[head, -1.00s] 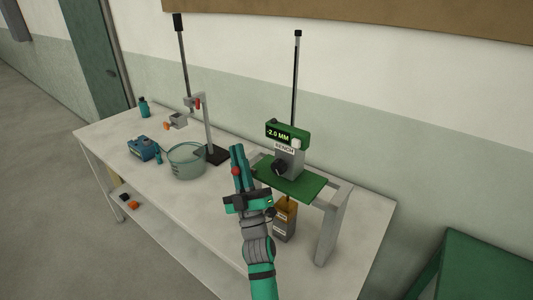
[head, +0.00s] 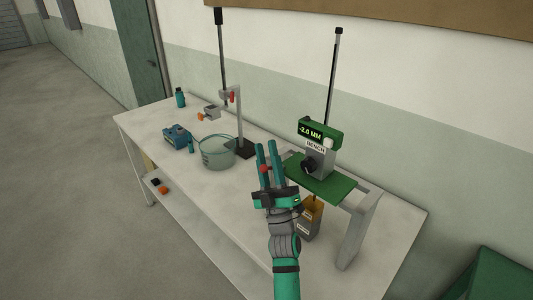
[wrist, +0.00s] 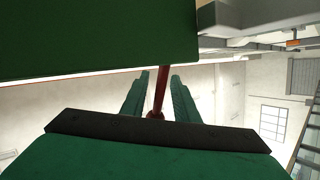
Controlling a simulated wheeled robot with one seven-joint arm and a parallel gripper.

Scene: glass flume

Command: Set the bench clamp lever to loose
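The bench gauge unit (head: 320,160), labelled BENCH, stands on a green plate (head: 325,184) and reads -2.0 MM. My gripper (head: 265,147) is just left of that plate, fingers pointing up in the head view. A red knob (head: 264,169) shows at the fingers. In the wrist view a red rod (wrist: 161,88), likely the clamp lever, runs between my two fingers (wrist: 159,75), its knob end close to the palm. The fingers are apart, with gaps beside the rod. The lever's base is hidden, and I see no loose marking.
A glass beaker (head: 217,152), a blue box (head: 177,137) and a stand with a red clamp (head: 240,120) are left of my gripper. The table's front left (head: 225,205) is clear.

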